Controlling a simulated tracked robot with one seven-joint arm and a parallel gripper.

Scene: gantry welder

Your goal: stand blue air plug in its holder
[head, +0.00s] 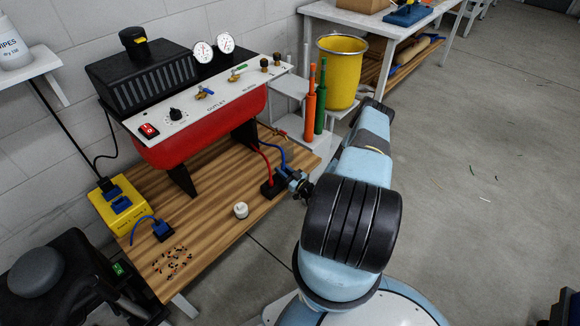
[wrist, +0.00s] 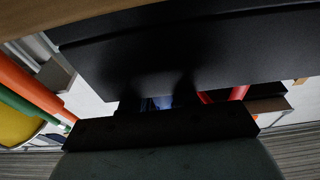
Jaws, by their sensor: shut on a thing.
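My gripper (head: 297,182) is at the right edge of the wooden bench, at the end of a blue hose (head: 275,149). It is shut on the blue air plug, which is mostly hidden by the fingers; a bit of blue (wrist: 162,102) shows between the dark fingers in the wrist view. A small black block (head: 268,189), which looks like the holder, stands just left of my gripper. A red hose (head: 265,160) runs down to it. The block also seems to show in the wrist view (wrist: 270,104). I cannot tell whether the plug touches the holder.
The red and black machine (head: 190,125) stands behind on the bench (head: 205,208). A white round piece (head: 241,210) and a blue connector (head: 162,231) lie nearer. Orange (head: 310,102) and green (head: 321,100) rods and a yellow bucket (head: 341,72) stand behind my arm.

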